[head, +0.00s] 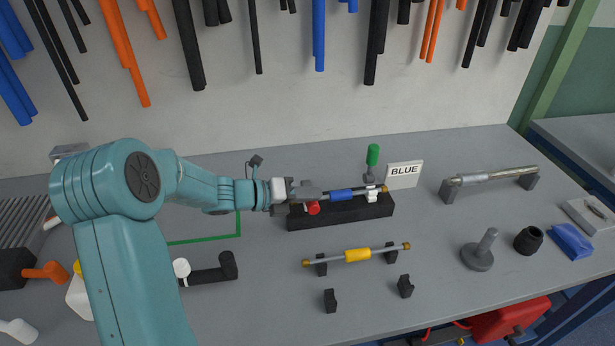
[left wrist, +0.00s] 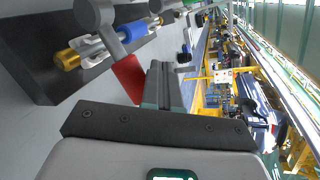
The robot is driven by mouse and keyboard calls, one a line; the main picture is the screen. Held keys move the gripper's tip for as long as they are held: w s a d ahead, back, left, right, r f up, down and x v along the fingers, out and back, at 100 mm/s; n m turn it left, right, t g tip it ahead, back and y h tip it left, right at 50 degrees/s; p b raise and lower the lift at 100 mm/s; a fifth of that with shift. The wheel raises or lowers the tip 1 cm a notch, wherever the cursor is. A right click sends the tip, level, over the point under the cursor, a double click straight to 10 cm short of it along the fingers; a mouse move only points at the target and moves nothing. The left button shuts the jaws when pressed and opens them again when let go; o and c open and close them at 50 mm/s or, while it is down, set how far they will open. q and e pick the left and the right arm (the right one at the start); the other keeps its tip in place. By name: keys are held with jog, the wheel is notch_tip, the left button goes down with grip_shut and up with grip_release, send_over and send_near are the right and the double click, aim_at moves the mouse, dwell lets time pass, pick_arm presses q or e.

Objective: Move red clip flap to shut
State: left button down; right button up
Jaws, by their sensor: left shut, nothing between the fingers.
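The red clip flap (head: 313,208) is at the left end of the black block (head: 345,213), partly hidden by my left gripper (head: 308,191). In the left wrist view the red flap (left wrist: 128,78) is a tilted red plate right beside my shut fingers (left wrist: 161,85); I cannot tell whether they touch. The fingers hold nothing. A rod with a blue sleeve (head: 342,195) lies along the block, with a white clip (head: 372,197) near its right, brass end. How far the red flap is turned is not clear. My right gripper is out of view.
A yellow-sleeved rod (head: 358,255) rests on black holders in front. A grey bar (head: 490,178) is on supports at right. The bench between these is bare.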

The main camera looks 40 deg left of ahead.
pick_arm(q)
jog(key=shift+s+d+f+b, duration=0.2)
jog(key=shift+f+b, duration=0.2)
jog(key=shift+f, duration=0.25)
jog(key=shift+r+p, duration=0.75)
jog(key=shift+p, duration=0.1)
jog(key=p+v, duration=0.3)
jog(key=v, duration=0.3)
jog(key=shift+f, duration=0.1)
